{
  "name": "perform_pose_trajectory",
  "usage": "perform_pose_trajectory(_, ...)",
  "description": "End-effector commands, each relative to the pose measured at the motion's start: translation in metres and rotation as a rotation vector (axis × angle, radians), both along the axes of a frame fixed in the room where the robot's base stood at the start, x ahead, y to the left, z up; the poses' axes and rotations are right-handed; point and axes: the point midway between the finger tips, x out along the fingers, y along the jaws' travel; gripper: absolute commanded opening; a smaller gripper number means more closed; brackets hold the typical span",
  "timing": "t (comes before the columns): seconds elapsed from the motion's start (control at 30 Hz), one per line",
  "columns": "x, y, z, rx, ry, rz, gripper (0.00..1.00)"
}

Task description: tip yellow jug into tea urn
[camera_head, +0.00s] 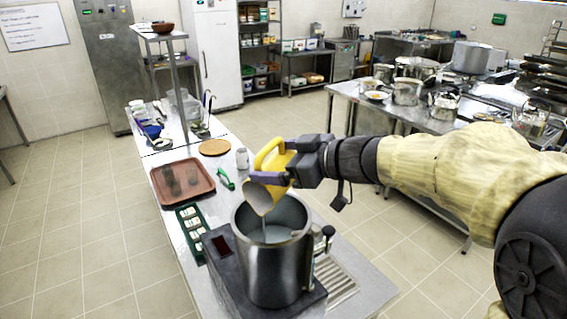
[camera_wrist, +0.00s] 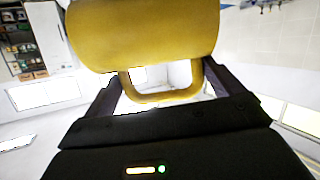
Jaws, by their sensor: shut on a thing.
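The yellow jug (camera_head: 268,158) is tipped over the open top of the tea urn (camera_head: 268,268) in the head view. Its mouth points down and to the left, and a pale stream runs from it into the urn. Pale liquid shows inside the urn. My gripper (camera_head: 276,179) is shut on the jug, above the urn's rim. In the wrist view the jug (camera_wrist: 145,30) fills the top middle, with its handle between the fingers of my gripper (camera_wrist: 165,92). How much is left in the jug is hidden.
The urn stands on a dark base on the steel counter (camera_head: 225,141). Close by are a brown tray (camera_head: 166,190), a green rack (camera_head: 183,232), green tongs (camera_head: 225,179), a can (camera_head: 242,158) and a round board (camera_head: 214,147). Another counter with pots (camera_head: 405,91) stands behind my arm.

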Motion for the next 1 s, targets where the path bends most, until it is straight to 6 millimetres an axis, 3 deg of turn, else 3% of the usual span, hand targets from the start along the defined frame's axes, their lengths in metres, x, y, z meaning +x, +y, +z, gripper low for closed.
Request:
perform_pose_trajectory(0.6,-0.035,0.018,0.006,-0.154,-0.297,-0.001,0.52)
perform_pose_trajectory(1.0,-0.042,0.022,0.009,-0.189,-0.359,-0.001,0.51)
